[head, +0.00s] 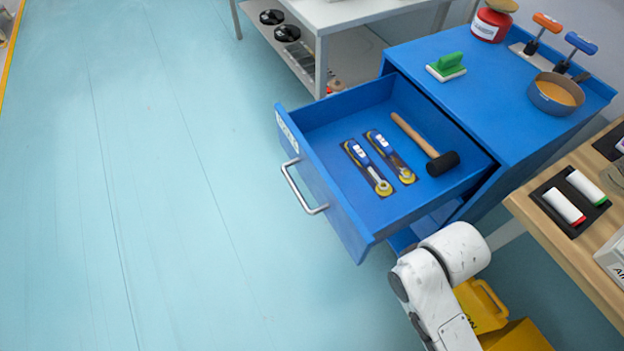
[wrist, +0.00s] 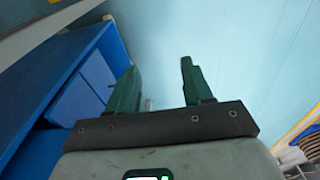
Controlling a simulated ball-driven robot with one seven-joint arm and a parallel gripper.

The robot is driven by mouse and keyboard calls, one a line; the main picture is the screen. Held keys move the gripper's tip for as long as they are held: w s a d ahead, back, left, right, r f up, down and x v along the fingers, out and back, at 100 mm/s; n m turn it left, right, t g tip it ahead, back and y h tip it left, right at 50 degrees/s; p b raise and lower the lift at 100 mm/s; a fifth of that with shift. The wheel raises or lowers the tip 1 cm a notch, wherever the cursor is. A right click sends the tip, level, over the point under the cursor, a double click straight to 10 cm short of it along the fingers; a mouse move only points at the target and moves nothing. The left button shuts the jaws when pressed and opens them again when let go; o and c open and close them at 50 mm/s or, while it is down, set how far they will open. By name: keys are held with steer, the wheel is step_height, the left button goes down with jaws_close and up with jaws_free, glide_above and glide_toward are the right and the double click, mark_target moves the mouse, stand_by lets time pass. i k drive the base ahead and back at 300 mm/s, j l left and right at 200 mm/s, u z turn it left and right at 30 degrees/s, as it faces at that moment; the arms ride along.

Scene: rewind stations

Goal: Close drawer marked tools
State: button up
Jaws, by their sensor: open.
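A blue drawer (head: 333,205) stands pulled out from a blue cabinet (head: 480,95) in the head view. Its front carries a silver bar handle (head: 298,190) and a white label (head: 287,132) too slanted to read. Inside lie a mallet (head: 425,146) and two blue and yellow tools (head: 380,165). My gripper (wrist: 158,82) is open and empty in the wrist view, its two dark green fingers apart over the floor. Blue cabinet panels (wrist: 75,95) show left of it. In the head view only my white arm shows, below the drawer; the gripper is hidden there.
A wooden bench (head: 565,225) with marker-like items stands at the right. A yellow object (head: 485,305) is on the floor beside my arm. A grey table (head: 335,15) stands behind the drawer. The floor left of the drawer is clear.

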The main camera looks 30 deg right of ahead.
mark_target(315, 135)
steer(key=k+j, duration=0.1)
steer(key=j, duration=1.35)
steer(key=k+z, duration=0.05)
